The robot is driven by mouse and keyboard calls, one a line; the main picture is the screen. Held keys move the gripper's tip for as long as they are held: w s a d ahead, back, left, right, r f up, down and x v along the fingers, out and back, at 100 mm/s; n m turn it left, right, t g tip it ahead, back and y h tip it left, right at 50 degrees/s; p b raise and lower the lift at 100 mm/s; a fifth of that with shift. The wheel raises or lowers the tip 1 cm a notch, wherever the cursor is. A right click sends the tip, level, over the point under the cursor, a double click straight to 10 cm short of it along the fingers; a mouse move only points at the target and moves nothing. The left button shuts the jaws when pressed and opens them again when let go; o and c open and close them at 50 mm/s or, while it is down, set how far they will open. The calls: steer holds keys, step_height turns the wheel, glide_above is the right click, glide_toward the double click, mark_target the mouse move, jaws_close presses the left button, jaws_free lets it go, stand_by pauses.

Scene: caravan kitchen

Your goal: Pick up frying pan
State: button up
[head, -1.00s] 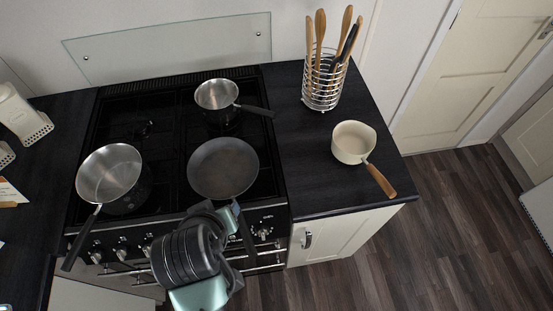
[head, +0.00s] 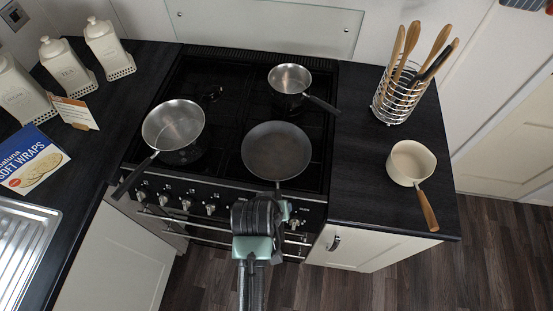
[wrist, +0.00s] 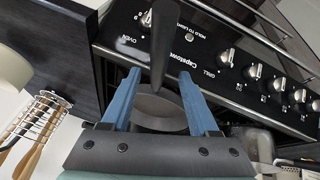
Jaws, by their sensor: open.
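The frying pan (head: 276,152) is dark grey and round, and sits flat on the front right of the black stove. In the head view its handle runs toward the stove's front edge and is mostly hidden behind my arm. In the wrist view the dark handle (wrist: 158,45) lies between the two blue fingers, with part of the pan's bowl (wrist: 155,112) behind. My gripper (wrist: 160,74) is open around the handle line, with gaps showing on both sides. I cannot tell how far above or below the handle the fingers are.
A steel saucepan (head: 173,125) stands left of the pan and a smaller one (head: 289,80) behind it. A cream pan (head: 410,163) and a utensil rack (head: 399,98) stand on the right counter. The stove's knobs (head: 211,209) line its front. The floor before it is clear.

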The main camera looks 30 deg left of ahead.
steer(key=shift+x, duration=1.75)
steer(key=shift+w+d+r, duration=0.1)
steer(key=shift+w, duration=0.05)
jaws_close()
steer(key=shift+w+r, duration=0.1)
steer(key=shift+r, duration=0.05)
